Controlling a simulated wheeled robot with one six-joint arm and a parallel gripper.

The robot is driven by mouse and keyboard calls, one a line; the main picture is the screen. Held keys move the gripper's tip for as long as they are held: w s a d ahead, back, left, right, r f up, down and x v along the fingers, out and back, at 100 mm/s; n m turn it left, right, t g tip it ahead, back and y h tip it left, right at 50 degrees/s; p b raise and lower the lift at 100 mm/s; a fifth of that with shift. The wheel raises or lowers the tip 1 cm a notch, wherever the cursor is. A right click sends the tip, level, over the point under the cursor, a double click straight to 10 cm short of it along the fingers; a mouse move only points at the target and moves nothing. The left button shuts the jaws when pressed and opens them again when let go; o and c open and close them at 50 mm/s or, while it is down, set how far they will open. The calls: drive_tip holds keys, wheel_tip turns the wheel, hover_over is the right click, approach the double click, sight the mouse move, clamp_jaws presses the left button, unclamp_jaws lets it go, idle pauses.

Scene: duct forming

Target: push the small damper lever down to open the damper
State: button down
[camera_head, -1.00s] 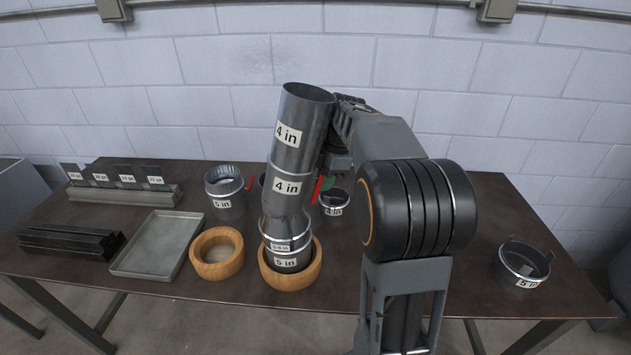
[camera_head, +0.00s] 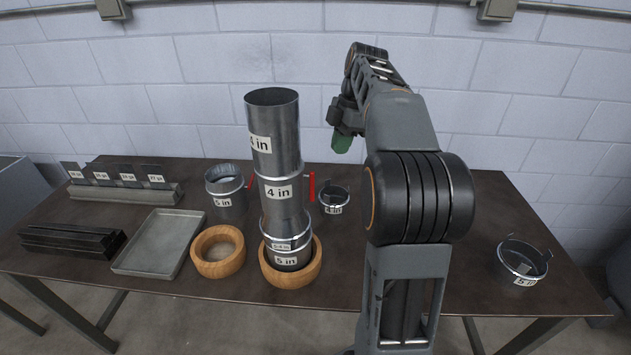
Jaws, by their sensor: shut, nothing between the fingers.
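The duct stack (camera_head: 279,165) stands about upright in the front wooden ring (camera_head: 268,271). Its sections are labelled 4 in above and 5 in at the bottom. A small red lever (camera_head: 312,186) stands out on the right of the middle 4 in section, its long side roughly vertical. Another red piece (camera_head: 249,183) shows at the left, between the stack and the loose 5 in collar; what it belongs to is unclear. My gripper (camera_head: 342,144), with green fingertips, is shut and empty. It is above and right of the lever, clear of it and of the stack.
The loose 5 in collar (camera_head: 226,196), an empty wooden ring (camera_head: 217,266) and a grey tray (camera_head: 157,243) are left of the stack. A short 4 in collar (camera_head: 334,203) stands just right of the lever. Another 5 in collar (camera_head: 521,262) is far right. The wall is behind.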

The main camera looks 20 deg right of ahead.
drive_tip(key=shift+p+v, duration=0.3)
drive_tip(key=shift+v, duration=1.9)
